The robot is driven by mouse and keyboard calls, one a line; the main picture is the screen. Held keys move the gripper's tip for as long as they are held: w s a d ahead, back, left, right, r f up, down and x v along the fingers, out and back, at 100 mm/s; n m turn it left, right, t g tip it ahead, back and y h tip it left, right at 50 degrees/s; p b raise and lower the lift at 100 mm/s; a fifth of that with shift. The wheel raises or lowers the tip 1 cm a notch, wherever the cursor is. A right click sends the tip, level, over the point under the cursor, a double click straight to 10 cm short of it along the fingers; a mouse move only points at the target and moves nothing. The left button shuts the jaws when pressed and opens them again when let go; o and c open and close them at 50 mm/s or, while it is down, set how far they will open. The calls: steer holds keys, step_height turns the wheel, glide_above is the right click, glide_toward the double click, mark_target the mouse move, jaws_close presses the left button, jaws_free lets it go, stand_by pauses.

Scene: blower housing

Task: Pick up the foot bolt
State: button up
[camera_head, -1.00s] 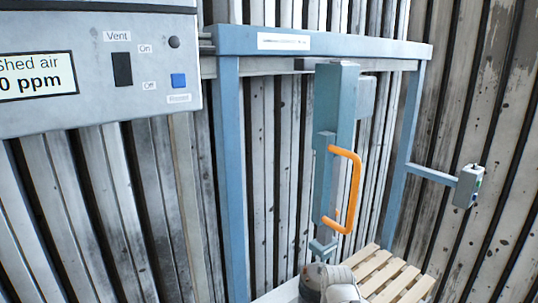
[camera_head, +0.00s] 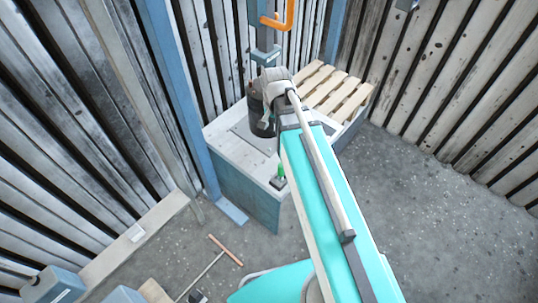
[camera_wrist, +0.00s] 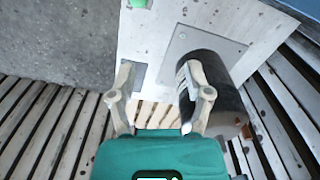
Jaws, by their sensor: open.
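I cannot make out a foot bolt for certain in either view. A dark cylindrical housing (camera_head: 262,118) stands on a grey plate (camera_head: 240,130) on the white-topped bench (camera_head: 222,122). In the wrist view the housing (camera_wrist: 222,95) is at the right, partly behind my right finger. My gripper (camera_wrist: 158,82) is open and empty above the bench top, with its fingers apart. A small green-topped item (camera_head: 280,174) is at the bench's near edge; a green piece (camera_wrist: 138,3) also shows at the wrist view's top edge. My arm hides part of the bench in the head view.
A slatted wooden pallet (camera_head: 335,85) lies behind the bench at the right. A blue post (camera_head: 185,110) stands left of the bench. An orange handle (camera_head: 280,18) hangs above. A long-handled tool (camera_head: 212,265) lies on the floor. The grey floor (camera_head: 440,220) at right is clear.

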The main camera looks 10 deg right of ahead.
steer(key=w+d+f+m+b, duration=0.1)
steer(key=w+f+m+b, duration=1.1)
steer(key=f+m, duration=0.1)
steer(key=shift+d+f+m+b, duration=0.2)
steer(key=shift+f+m+b, duration=0.2)
steer(key=shift+f, duration=0.1)
steer(key=b, duration=0.9)
glide_above(269, 148)
steer(key=f, duration=0.8)
steer(key=shift+s+d+f, duration=0.1)
steer(key=shift+s+f, duration=0.1)
steer(key=shift+f, duration=0.1)
steer(key=shift+f, duration=0.15)
steer(key=shift+w+f+b, duration=0.15)
steer(key=shift+f+b, duration=2.2)
steer(key=shift+f, duration=0.1)
jaws_close()
